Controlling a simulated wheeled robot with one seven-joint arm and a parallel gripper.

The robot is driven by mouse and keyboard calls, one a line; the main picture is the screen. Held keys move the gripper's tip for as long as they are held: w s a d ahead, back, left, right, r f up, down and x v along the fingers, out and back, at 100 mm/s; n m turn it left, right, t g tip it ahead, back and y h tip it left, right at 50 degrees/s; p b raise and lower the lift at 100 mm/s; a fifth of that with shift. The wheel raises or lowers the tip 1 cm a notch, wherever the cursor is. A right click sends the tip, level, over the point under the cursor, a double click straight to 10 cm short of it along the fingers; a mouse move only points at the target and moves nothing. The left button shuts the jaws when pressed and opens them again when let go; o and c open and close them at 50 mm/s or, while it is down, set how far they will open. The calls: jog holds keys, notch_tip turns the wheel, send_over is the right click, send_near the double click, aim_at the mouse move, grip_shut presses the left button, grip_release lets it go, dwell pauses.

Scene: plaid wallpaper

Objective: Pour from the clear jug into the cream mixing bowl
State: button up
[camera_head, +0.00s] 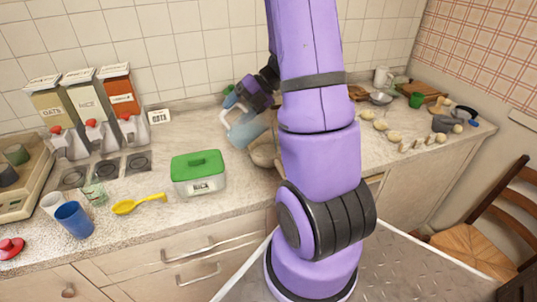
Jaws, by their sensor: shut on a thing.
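The clear jug (245,131) looks pale blue and hangs tilted over the counter, left of my purple arm. My gripper (230,102) is shut on the jug at its handle side, at the jug's upper left. The cream mixing bowl (262,154) stands on the counter just below and right of the jug, and my arm hides its right part. I cannot tell whether anything is flowing from the jug or what is in the bowl.
A green-lidded rice box (198,174) stands left of the bowl. A wooden chair (490,230) stands at the right.

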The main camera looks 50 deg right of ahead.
aim_at(223, 112)
jog(key=shift+s+d+t+y+p, duration=0.15)
jog(key=shift+d+t+y+p, duration=0.25)
jog(key=shift+p, duration=0.85)
dwell(0.9)
jog(key=shift+a, duration=0.15)
jog(key=a+g+h, duration=0.1)
jog(key=w+a+g+h, duration=0.1)
jog(key=shift+w+r+h, duration=0.2)
jog(key=shift+r+h, duration=0.1)
jog(key=shift+w+a+f+g+h, duration=0.15)
jog(key=shift+w+a+g+h, duration=0.4)
jog(key=shift+a, duration=0.2)
jog(key=shift+w+a+f+h+b, duration=0.15)
jog(key=shift+a+f+h+b, duration=0.05)
jog(key=shift+a+h+b, duration=0.2)
jog(key=w+a+f+g+h+b, duration=0.2)
jog(key=a+h+b, duration=0.1)
jog(key=shift+w+a+f+g, duration=0.1)
jog(key=shift+w+a+g, duration=0.05)
jog(key=shift+g, duration=0.1)
jog(key=shift+w+a+h+b, duration=0.15)
jog(key=shift+h+b, duration=0.2)
jog(key=shift+b, duration=0.2)
